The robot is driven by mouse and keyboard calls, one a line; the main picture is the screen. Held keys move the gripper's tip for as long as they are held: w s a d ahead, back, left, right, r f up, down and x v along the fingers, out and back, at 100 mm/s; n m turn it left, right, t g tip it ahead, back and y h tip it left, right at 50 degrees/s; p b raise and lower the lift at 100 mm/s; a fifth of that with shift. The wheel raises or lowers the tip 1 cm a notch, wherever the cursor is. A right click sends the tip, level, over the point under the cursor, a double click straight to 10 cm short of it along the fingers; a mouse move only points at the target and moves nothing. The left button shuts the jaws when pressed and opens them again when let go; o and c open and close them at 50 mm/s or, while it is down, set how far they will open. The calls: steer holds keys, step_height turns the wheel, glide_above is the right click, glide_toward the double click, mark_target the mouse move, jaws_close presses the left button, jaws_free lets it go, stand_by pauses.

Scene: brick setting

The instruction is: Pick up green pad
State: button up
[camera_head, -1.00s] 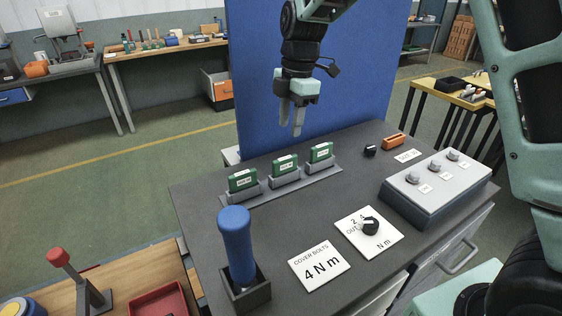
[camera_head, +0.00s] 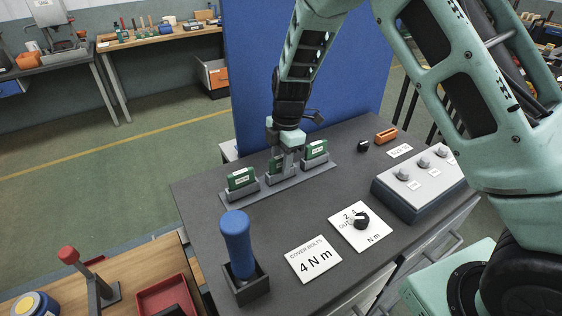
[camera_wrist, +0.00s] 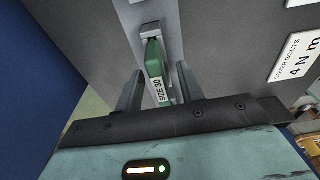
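Three green pads stand upright in grey holders in a row on the dark bench top: a left pad (camera_head: 240,178), a middle pad (camera_head: 275,166) and a right pad (camera_head: 316,150). My gripper (camera_head: 283,163) points down over the middle pad and partly hides it in the head view. In the wrist view a green pad (camera_wrist: 155,62) with a "SIZE 30" label lies between the two open fingers of my gripper (camera_wrist: 160,88). A gap shows on each side of the pad. Its holder (camera_wrist: 151,30) shows beyond it.
A blue panel (camera_head: 300,75) stands behind the row. In front are a blue-handled tool in a dark stand (camera_head: 237,242), a "4 N m" card (camera_head: 314,260), a dial plate (camera_head: 360,226) and a grey knob box (camera_head: 420,185). Small black and orange items (camera_head: 386,135) lie at the right.

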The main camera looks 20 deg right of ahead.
jaws_close()
steer(key=shift+r, duration=0.1)
